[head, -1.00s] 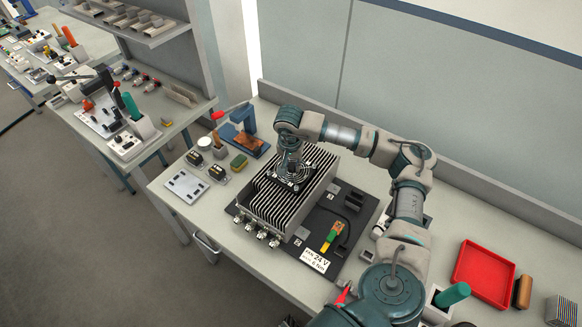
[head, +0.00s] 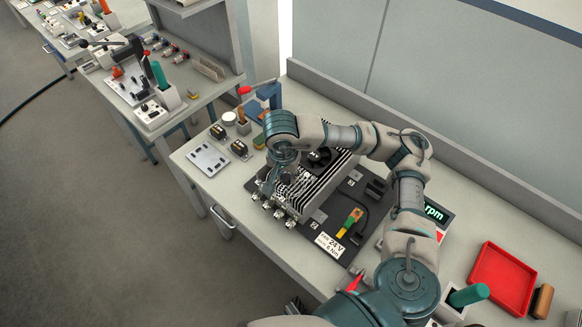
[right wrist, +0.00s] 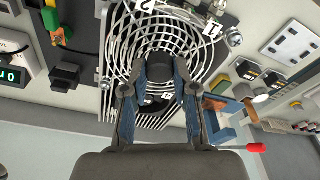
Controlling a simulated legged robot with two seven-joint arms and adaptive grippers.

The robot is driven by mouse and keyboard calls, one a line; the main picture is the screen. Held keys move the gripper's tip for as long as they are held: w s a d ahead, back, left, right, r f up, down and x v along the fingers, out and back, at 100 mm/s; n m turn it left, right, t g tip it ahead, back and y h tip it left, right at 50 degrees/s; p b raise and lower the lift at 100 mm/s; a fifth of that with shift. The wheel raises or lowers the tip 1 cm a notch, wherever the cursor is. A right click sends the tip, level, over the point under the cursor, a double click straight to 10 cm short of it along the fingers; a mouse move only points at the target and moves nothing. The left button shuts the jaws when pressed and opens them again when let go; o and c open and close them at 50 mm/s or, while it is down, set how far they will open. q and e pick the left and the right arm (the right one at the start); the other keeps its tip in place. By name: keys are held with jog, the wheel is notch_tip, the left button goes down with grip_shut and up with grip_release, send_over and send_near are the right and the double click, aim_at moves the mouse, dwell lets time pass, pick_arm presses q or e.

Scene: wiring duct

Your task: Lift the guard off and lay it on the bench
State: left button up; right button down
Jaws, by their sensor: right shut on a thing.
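The guard (right wrist: 165,40) is a round wire grille of concentric rings with a dark central knob, seen in the right wrist view. My right gripper (right wrist: 163,85) is shut on that knob, one finger on each side. In the head view my right gripper (head: 283,177) is over the near left end of the finned housing (head: 329,182). There the guard is mostly hidden by the gripper and hard to tell from the fins. The black fan (head: 319,157) shows uncovered on top of the housing. My left gripper is not in view.
The bench (head: 262,232) has a bare strip in front of the housing. A grey plate (head: 207,158) and small black blocks lie left. A blue clamp stand (head: 268,97) is behind. A green-yellow connector (head: 350,222), rpm display (head: 436,213) and red tray (head: 503,279) are right.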

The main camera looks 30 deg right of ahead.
aim_at(288, 174)
jog(key=shift+d, duration=0.2)
jog(key=shift+a+r, duration=0.1)
jog(key=shift+r, duration=0.05)
jog(key=shift+a+r+p, duration=0.1)
jog(key=shift+r+p, duration=0.25)
jog(key=shift+r, duration=0.2)
jog(key=shift+r+p, duration=0.65)
jog(key=shift+r, duration=0.65)
